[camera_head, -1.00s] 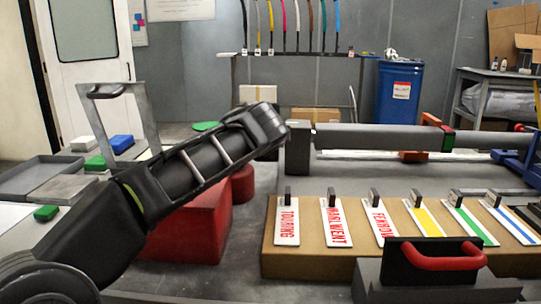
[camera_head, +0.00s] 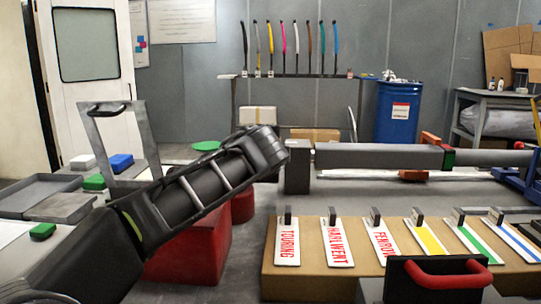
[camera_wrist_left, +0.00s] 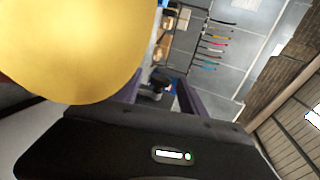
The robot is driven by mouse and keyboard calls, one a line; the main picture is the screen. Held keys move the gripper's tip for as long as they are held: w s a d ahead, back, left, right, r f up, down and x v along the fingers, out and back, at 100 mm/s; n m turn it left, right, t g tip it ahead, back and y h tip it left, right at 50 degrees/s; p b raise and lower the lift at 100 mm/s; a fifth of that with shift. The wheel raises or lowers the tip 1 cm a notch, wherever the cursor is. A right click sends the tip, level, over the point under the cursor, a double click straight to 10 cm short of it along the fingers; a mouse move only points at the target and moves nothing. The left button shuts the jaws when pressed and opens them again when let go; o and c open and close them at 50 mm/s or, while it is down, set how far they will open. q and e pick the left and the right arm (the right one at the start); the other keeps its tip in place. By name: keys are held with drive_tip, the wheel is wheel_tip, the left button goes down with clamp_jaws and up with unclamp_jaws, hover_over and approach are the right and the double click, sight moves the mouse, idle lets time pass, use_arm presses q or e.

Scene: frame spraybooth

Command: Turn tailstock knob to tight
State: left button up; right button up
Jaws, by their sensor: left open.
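My left arm comes in from the left in the head view, and its wrist end (camera_head: 262,148) stops beside a dark upright block (camera_head: 297,172) at the left end of a long grey bar fixture (camera_head: 380,156). The fingertips are hidden in that view. In the left wrist view my left gripper (camera_wrist_left: 158,96) is open, its two purple-grey fingers apart. A small dark shape (camera_wrist_left: 157,84) shows between them; I cannot tell whether it is the tailstock knob. No knob is clearly identifiable in the head view. My right gripper is not in view.
A large yellow rounded thing (camera_wrist_left: 75,45) fills the upper left of the wrist view. A red box (camera_head: 190,245) stands below my arm. Cardboard with labelled plates (camera_head: 287,243) and a red handle (camera_head: 440,266) lie in front. A blue drum (camera_head: 397,115) stands behind.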

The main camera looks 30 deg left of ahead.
use_arm(q)
drive_tip(key=shift+s, duration=0.1)
drive_tip(key=v, duration=0.7)
drive_tip(key=shift+s+d+p, duration=0.15)
drive_tip(key=shift+s+p, duration=0.1)
drive_tip(key=shift+p, duration=0.2)
